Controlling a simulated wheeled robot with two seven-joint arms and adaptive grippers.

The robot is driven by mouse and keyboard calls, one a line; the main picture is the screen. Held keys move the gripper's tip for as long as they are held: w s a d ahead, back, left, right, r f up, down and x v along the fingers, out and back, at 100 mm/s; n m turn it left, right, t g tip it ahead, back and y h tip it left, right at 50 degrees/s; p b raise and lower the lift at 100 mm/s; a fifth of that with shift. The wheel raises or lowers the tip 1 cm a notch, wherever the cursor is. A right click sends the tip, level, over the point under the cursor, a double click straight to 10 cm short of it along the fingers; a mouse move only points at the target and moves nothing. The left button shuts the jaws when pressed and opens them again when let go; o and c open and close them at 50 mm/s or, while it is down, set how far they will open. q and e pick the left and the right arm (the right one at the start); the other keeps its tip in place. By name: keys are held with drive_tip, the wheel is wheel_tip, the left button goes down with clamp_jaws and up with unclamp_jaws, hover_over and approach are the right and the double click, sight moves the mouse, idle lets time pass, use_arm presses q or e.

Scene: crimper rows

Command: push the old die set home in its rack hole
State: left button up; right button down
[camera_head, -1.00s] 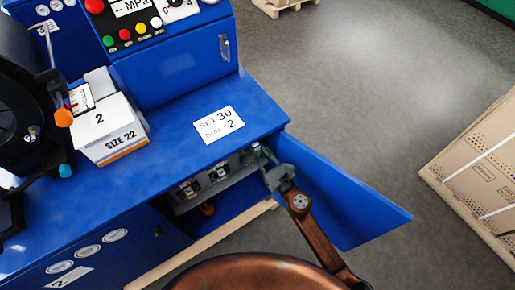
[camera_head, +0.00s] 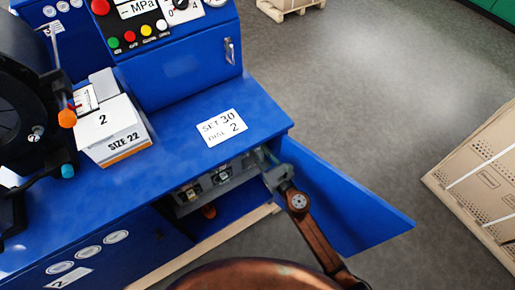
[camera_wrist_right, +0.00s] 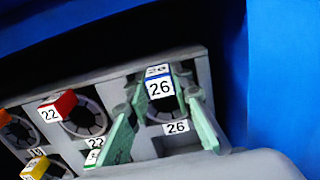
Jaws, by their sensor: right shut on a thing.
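The die set with the blue 26 tag (camera_wrist_right: 160,88) sits at the right hole of the upper row in the grey rack (camera_wrist_right: 200,65). A 26 label is on the rack just below it. My right gripper (camera_wrist_right: 161,108) has its green fingers on either side of this die set and is shut on it. How deep the die set sits is hard to tell. In the head view my right gripper (camera_head: 270,166) reaches into the open bay at the rack (camera_head: 235,178), under the blue top; the held die set is hidden there. My left gripper is not in view.
A red-tagged 22 die set (camera_wrist_right: 57,105) sits left of the held one, with a yellow-tagged one (camera_wrist_right: 36,167) below. The open blue door (camera_head: 345,200) stands right of my right arm. A SIZE 22 box (camera_head: 110,130) stands on the blue top.

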drive_tip(key=c, duration=1.7)
unclamp_jaws()
drive_tip(key=shift+r, duration=0.2)
drive_tip(key=shift+o, duration=0.5)
drive_tip(key=shift+f, duration=0.4)
drive_tip(key=v, duration=1.2)
drive_tip(key=shift+r, duration=0.3)
